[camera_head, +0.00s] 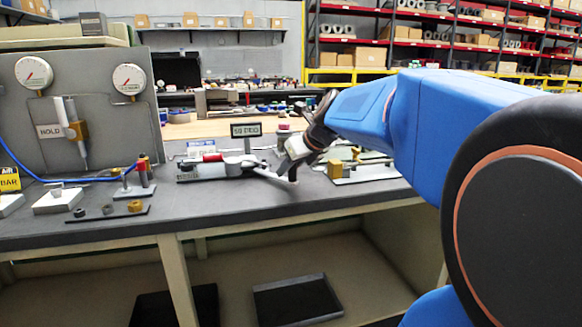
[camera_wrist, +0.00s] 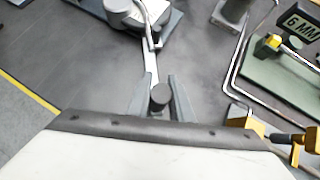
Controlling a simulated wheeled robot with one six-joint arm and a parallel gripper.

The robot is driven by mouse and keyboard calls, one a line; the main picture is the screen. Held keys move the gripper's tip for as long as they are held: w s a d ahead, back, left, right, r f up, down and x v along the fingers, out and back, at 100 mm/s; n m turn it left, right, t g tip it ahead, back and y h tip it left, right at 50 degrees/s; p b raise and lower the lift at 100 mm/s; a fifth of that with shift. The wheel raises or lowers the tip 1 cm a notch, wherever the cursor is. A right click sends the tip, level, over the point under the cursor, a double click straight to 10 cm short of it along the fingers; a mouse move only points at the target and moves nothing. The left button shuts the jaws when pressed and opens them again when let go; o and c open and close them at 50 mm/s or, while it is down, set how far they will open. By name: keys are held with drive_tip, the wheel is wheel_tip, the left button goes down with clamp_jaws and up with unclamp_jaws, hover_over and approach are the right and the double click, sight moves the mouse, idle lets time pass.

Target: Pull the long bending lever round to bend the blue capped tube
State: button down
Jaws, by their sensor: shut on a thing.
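The tube bender (camera_head: 205,170) sits on the dark bench in the head view, left of my gripper; its round grey head also shows at the top of the wrist view (camera_wrist: 120,10). The long bending lever (camera_wrist: 151,62) runs from the bender down to a dark round knob (camera_wrist: 160,96). My gripper (camera_wrist: 161,92) is shut on the lever at its knob end, one finger on each side. In the head view my gripper (camera_head: 287,172) is low over the bench. A thin silver tube (camera_wrist: 151,28) is at the bender head; I cannot make out a blue cap.
A green board (camera_wrist: 275,75) with a bent tube and a "6 MM" sign (camera_wrist: 300,22) stands to the right in the wrist view. Yellow-brown blocks (camera_wrist: 245,118) are near my gripper's right side. The bench front edge (camera_head: 230,228) is clear.

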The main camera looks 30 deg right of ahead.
drive_tip(key=shift+s+a+f, duration=0.1)
drive_tip(key=shift+s+a, duration=0.05)
drive_tip(key=shift+a, duration=0.05)
idle(0.5)
drive_tip(key=c, duration=1.9)
unclamp_jaws()
drive_tip(key=shift+o, duration=0.2)
drive_tip(key=v, duration=1.7)
drive_tip(key=shift+s+r, duration=0.2)
drive_tip(key=shift+r, duration=0.05)
